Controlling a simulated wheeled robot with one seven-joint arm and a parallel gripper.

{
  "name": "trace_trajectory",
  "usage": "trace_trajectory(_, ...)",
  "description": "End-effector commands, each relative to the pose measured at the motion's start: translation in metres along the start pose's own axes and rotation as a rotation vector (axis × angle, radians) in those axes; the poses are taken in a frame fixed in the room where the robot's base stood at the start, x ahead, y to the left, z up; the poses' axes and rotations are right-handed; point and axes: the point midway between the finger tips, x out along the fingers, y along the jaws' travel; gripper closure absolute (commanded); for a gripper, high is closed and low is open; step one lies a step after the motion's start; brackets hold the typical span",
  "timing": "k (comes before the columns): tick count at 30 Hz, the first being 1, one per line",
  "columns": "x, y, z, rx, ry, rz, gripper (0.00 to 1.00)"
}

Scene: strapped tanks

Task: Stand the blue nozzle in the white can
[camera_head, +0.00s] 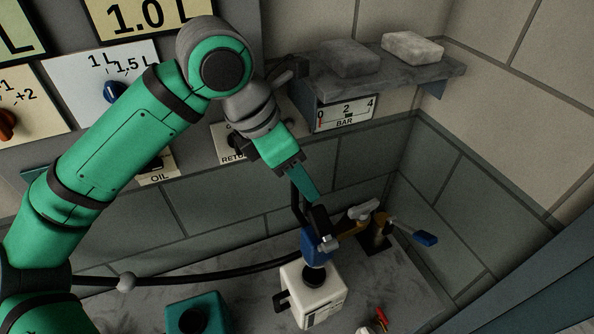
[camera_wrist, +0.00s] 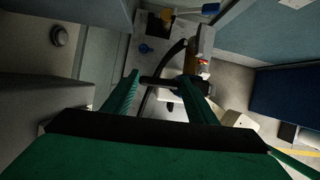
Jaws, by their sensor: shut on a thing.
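The blue nozzle (camera_head: 309,244) is above the white can (camera_head: 314,300) in the head view, with its dark upper part just below my gripper (camera_head: 312,197). My gripper points down and is shut on the nozzle. In the wrist view my gripper's green fingers (camera_wrist: 160,82) close on a dark bar-shaped part.
A teal can (camera_head: 197,316) stands left of the white can. A black hose (camera_head: 215,271) runs behind them. A brass valve with a blue handle (camera_head: 425,239) is at the right. A shelf (camera_head: 390,80) carries two blocks above a BAR gauge (camera_head: 346,113).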

Motion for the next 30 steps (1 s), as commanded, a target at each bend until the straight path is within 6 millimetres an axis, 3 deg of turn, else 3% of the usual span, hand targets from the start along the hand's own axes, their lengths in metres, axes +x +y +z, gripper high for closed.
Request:
trace_trajectory(18, 0.04, 0.001, -0.019, -0.004, -0.001, 0.0, 1.0)
trace_trajectory(30, 0.051, 0.001, -0.025, -0.003, -0.001, 0.001, 1.0)
